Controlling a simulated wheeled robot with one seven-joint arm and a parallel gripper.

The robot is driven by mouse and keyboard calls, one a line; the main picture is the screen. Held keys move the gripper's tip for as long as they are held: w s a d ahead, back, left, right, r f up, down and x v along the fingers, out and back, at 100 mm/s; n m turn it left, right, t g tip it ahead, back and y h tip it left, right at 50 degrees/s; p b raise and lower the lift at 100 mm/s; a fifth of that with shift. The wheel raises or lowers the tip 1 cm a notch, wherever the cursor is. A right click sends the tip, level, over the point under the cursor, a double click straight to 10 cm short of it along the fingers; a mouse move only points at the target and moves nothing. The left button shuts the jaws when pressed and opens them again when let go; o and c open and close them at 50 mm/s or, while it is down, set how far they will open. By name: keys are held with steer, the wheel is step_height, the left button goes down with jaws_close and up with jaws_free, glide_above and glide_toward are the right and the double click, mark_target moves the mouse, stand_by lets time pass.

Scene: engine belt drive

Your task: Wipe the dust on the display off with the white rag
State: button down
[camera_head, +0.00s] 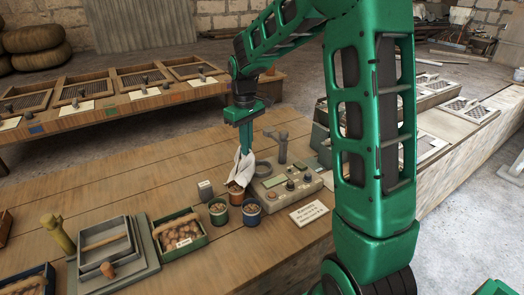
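My gripper (245,150) points down above the wooden table, its fingers close together around the top of the white rag (241,172). The rag hangs from the fingers, its lower end at the brown pot (236,193); I cannot tell whether they touch. A grey device with knobs and a small display (285,186) lies on the table just right of the rag. The rag is apart from the device's panel. Dust on the display is too small to make out.
A green-edged box (180,238) and grey tray (106,245) are at left. The table's left back (120,180) is clear.

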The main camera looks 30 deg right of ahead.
steer(key=s+d+r+n, duration=0.1)
steer(key=s+d+n, duration=0.2)
steer(key=s+n, duration=0.35)
glide_toward(276, 181)
steer(key=shift+m, duration=0.25)
steer(key=shift+w+a+f, duration=0.2)
steer(key=shift+a+f, duration=2.05)
steer(key=shift+a, duration=0.2)
steer(key=c, duration=1)
jaws_free()
steer(key=shift+f, duration=0.15)
